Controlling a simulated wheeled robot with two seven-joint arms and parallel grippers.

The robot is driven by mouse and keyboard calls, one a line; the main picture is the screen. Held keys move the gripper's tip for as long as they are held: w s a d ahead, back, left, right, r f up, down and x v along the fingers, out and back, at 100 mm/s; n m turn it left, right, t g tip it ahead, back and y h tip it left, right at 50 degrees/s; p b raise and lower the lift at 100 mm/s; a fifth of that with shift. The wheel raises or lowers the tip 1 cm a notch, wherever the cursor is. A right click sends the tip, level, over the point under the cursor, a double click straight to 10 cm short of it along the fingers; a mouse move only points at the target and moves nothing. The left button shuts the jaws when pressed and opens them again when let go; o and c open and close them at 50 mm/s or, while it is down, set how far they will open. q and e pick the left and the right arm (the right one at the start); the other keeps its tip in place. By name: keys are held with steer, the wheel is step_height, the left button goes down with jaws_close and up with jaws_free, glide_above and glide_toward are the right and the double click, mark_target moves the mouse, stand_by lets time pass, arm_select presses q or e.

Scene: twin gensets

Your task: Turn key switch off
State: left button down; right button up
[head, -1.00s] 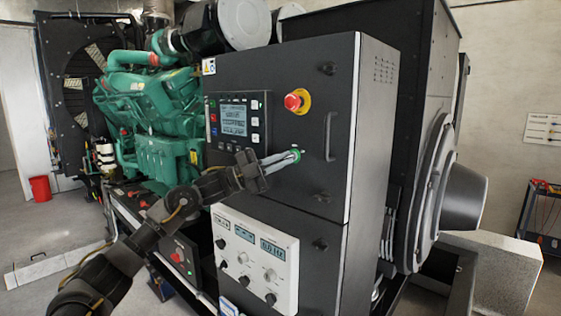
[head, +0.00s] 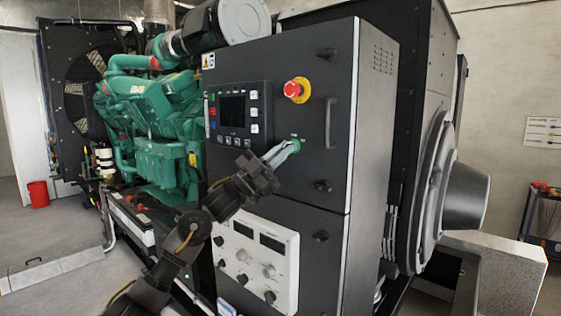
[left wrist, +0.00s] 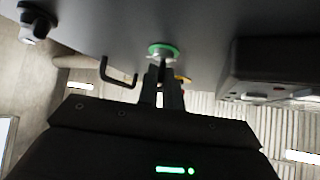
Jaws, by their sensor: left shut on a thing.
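The key switch (head: 295,144) has a green ring and sits on the black control cabinet's front, below the red emergency stop. It also shows in the left wrist view (left wrist: 162,48), just beyond my fingertips. My left gripper (head: 284,152) reaches it from the lower left, its fingers shut on the switch's key. The fingers hide most of the key, so its exact angle is hard to see. The display panel (head: 233,110) left of the switch has a dark screen. My right gripper is not in view.
The red emergency stop (head: 296,90) on its yellow base is above the switch. A door handle (head: 328,123) stands out to the right. A white meter panel (head: 255,262) with knobs and dark displays is below. The green engine (head: 150,120) is at the left.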

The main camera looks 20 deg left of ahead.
arm_select(q)
steer(key=shift+s+d+n+t+y+b, duration=0.1)
steer(key=shift+n+t+y, duration=1.3)
steer(key=shift+n, duration=0.75)
steer(key=shift+w+d+n+t+y+b, duration=0.15)
steer(key=shift+n+t+y, duration=0.85)
steer(key=shift+n+y, duration=1)
steer(key=shift+s+n+t+y+b, duration=0.15)
steer(key=shift+n+t+y, duration=1.15)
steer(key=shift+n, duration=1.05)
steer(key=shift+r+n+y, duration=0.1)
steer(key=shift+n+y, duration=0.4)
steer(key=shift+n, duration=0.1)
steer(key=c, duration=1.6)
jaws_free()
steer(key=shift+o, duration=0.2)
steer(key=shift+f, duration=0.2)
steer(key=b+v, duration=0.5)
steer(key=v, duration=0.5)
steer(key=shift+s+f, duration=0.2)
steer(key=shift+f, duration=0.05)
